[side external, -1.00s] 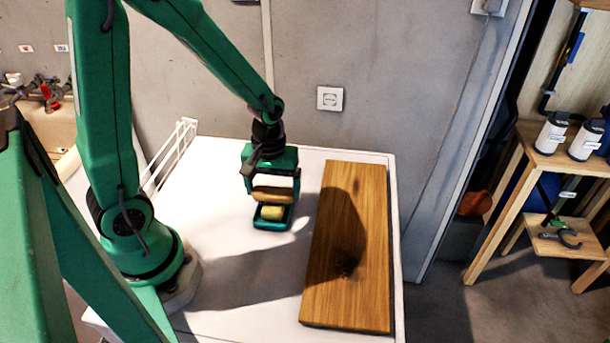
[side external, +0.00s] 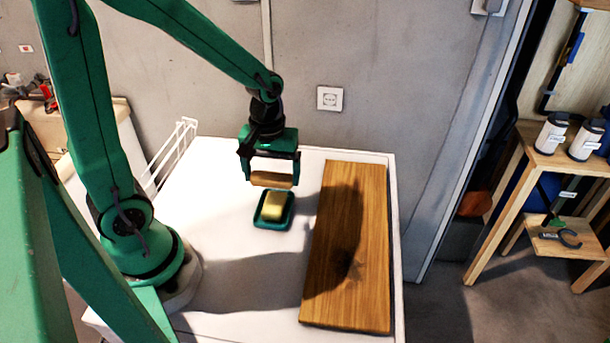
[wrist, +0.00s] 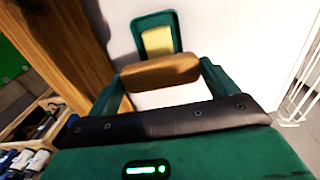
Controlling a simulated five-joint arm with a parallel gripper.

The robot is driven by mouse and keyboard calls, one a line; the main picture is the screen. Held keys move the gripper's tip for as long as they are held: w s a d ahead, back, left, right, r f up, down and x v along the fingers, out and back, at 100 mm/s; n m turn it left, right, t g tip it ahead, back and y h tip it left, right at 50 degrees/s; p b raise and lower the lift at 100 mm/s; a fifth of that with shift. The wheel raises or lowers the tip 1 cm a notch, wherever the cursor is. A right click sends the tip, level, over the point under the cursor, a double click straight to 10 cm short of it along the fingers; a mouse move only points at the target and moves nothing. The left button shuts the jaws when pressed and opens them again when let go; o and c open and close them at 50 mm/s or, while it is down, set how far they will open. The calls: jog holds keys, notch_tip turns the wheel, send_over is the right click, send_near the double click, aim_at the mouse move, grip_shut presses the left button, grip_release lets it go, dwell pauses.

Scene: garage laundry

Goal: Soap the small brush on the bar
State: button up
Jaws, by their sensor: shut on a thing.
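A yellow soap bar (side external: 273,206) lies in a small green dish (side external: 273,224) on the white worktop. In the wrist view the soap bar (wrist: 157,41) shows in its dish just beyond the brush. My gripper (side external: 271,176) is shut on the small brush (side external: 271,180), which has a wooden body and lies crosswise between the fingers. In the wrist view the brush (wrist: 160,71) spans both fingers. The brush is above the soap, with a visible gap between them. Its bristles are hidden or too small to make out.
A white wire rack (side external: 172,155) stands at the left back edge of the white worktop (side external: 240,300). A wooden shelf (side external: 545,155) with bottles stands off to the right.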

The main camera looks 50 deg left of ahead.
jog(key=shift+r, duration=1.3)
jog(key=shift+w, duration=0.15)
jog(key=w+d+r+m, duration=0.2)
jog(key=w+r+m, duration=0.5)
jog(key=w+m, duration=0.2)
jog(key=shift+w, duration=1.05)
